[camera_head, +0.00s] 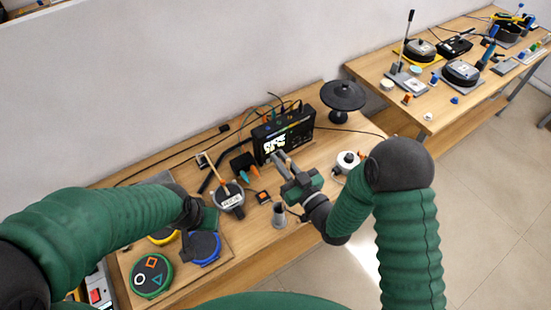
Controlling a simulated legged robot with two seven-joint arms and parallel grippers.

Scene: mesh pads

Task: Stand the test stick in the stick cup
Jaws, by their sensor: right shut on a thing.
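A thin light wooden stick (211,167) slants in the middle of the bench, its lower end at a dark grey, white-labelled container (230,201). It looks like the test stick in the stick cup, but I cannot read the label. A small grey cup (279,217) stands nearer the front edge. My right gripper (279,157) is in front of the black module, well right of the wooden stick. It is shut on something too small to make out. My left gripper (205,222) is by the blue pad, and whether its jaws are open is unclear.
A blue pad (203,248) and green-rimmed pad (151,275) lie front left. A white round device (348,160) is right of my gripper. A second bench (440,104) holds more gear.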

